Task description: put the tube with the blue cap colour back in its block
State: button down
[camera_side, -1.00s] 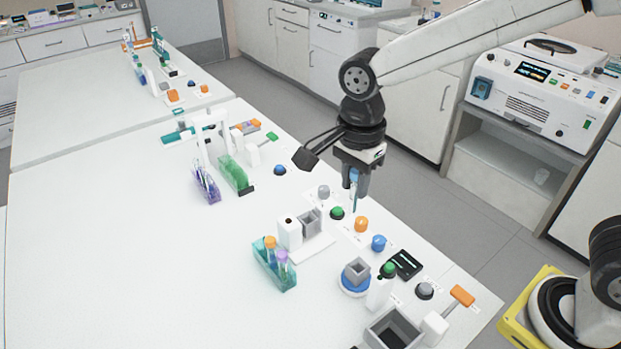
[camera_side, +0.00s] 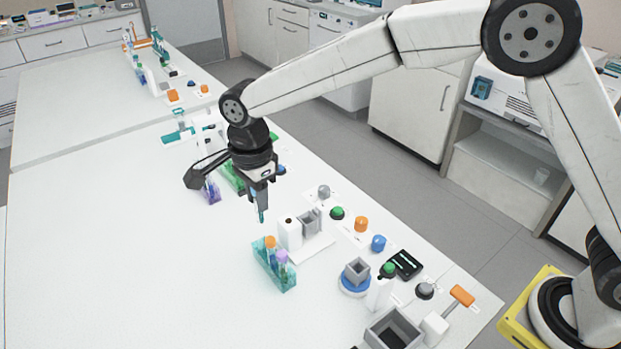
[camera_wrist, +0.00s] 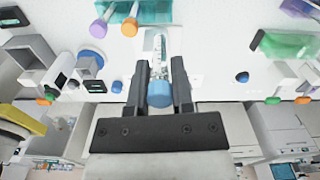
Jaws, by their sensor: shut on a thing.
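My gripper (camera_side: 260,196) is shut on the blue-capped tube (camera_wrist: 159,90), whose blue cap faces the wrist camera between the two fingers. In the side view the tube (camera_side: 262,214) hangs roughly upright below the fingers. Its lower end is above and just behind the teal block (camera_side: 285,279), and it looks apart from it. The block holds an orange-capped tube (camera_side: 270,243) and a purple-capped tube (camera_side: 281,257). The block also shows at the top of the wrist view (camera_wrist: 150,10).
A white device with a grey square holder (camera_side: 290,233) stands right beside the block. A green rack (camera_side: 232,180) and a purple rack (camera_side: 210,192) stand behind my gripper. Several coloured buttons, such as an orange one (camera_side: 361,224), line the right side. The table left of the block is clear.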

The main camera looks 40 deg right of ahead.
aim_at(258, 223)
jog(key=shift+w+a+f, duration=0.1)
jog(key=shift+a+f, duration=0.05)
jog(key=shift+a, duration=0.05)
jog(key=shift+f, duration=0.2)
jog(key=shift+f, duration=2.2)
jog(key=shift+f, duration=1.65)
dwell(1.1)
jog(key=shift+c, duration=2)
grip_release()
notch_tip(258, 223, up, 7)
jog(key=shift+r, duration=0.45)
